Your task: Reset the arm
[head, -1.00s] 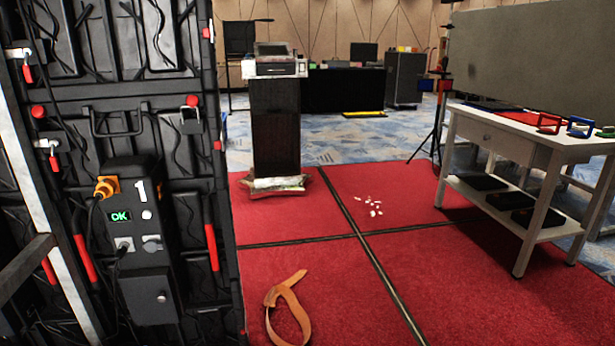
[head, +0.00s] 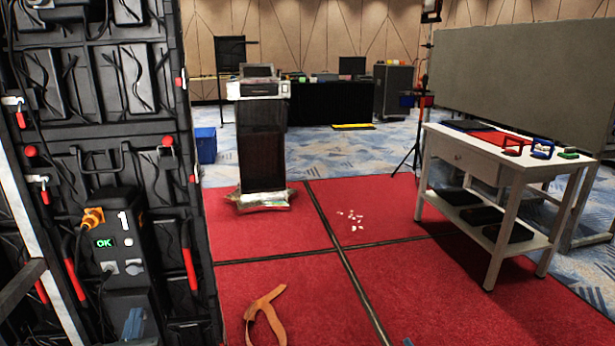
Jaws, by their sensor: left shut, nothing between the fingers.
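My left gripper (head: 133,325) shows as a small blue-grey tip at the bottom left edge. It is shut and empty, in front of the lower part of the black box marked 1 (head: 122,262) on the back of the video wall (head: 95,140). I cannot tell whether it touches the box. The rest of the left arm is out of view. A tiny bluish tip (head: 407,342) at the bottom edge, right of centre, may be my right gripper; too little shows to tell its state.
An orange strap (head: 265,315) and white scraps (head: 351,219) lie on the red carpet (head: 270,235). A dark pedestal (head: 262,145) stands ahead. A white table (head: 470,160) with coloured handles stands at right, before a grey panel (head: 530,75). The carpet's middle is mostly open.

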